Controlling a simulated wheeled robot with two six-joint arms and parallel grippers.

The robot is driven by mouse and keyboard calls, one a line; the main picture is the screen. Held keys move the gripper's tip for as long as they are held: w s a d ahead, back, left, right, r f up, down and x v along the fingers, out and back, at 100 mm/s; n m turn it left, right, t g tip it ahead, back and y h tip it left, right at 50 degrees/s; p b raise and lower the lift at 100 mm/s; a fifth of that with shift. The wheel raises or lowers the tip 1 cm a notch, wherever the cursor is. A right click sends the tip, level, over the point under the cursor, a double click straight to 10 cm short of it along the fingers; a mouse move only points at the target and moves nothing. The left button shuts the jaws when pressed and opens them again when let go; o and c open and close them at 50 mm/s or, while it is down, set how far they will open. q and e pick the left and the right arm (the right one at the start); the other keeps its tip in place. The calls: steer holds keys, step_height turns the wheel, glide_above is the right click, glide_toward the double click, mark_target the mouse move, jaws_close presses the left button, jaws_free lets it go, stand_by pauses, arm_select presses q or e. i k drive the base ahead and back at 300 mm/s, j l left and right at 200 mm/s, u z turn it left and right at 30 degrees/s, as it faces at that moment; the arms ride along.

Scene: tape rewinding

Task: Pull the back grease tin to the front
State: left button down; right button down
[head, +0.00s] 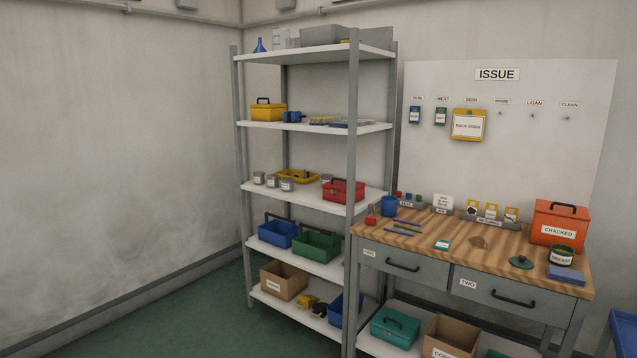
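Several small grey tins stand on the middle shelf of the rack: one at the left end (259,178), one beside it (272,181), and one nearer the front edge (287,185). Another small grey tin (326,179) is partly hidden behind the red toolbox. Their labels are too small to read, so I cannot tell which is the back grease tin. A dark green open tin (561,256) with a pale label stands on the workbench, its wording unclear. Neither of my grippers is in view.
A yellow tray (298,176) lies behind the grey tins, and a red toolbox (343,191) stands to their right. The rack's front post (352,200) rises at the shelf's right. An orange box (559,224) and a green lid (521,262) are on the workbench (415,240).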

mark_target(326, 178)
steer(key=i+j+u, duration=0.3)
steer(key=i, duration=0.2)
steer(key=i+u, duration=0.3)
steer(key=i, duration=0.2)
steer(key=i+j, duration=0.15)
steer(key=i, duration=0.95)
steer(key=i+j+u, duration=0.1)
steer(key=i, duration=1.05)
